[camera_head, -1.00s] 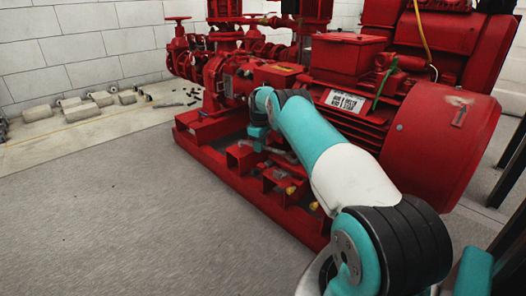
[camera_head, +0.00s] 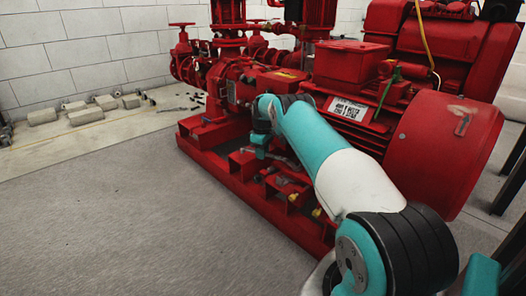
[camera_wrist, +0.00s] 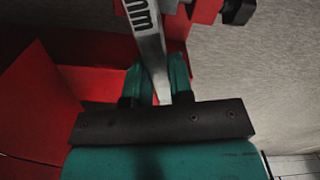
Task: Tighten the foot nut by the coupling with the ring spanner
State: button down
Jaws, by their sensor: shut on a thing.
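In the wrist view my gripper (camera_wrist: 158,82) has its two teal fingers shut on the flat grey shank of the ring spanner (camera_wrist: 146,35). Dark lettering ending in "mm" shows on the shank. The spanner runs up out of the picture, so its ring end is hidden. In the head view my gripper (camera_head: 260,147) is low over the red base frame (camera_head: 215,160), beside the pump end, mostly behind my arm. I cannot make out the foot nut or the coupling, nor whether the spanner is on a nut.
The red motor (camera_head: 440,150) stands to the right of my arm. A dark knob-like part (camera_wrist: 238,12) shows at the upper right in the wrist view. Loose grey blocks (camera_head: 85,116) lie by the back wall. The grey floor (camera_head: 110,220) at the left is clear.

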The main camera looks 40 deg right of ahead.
dwell(0.4)
jog(key=shift+r+p, duration=1.9)
jog(key=shift+r, duration=0.7)
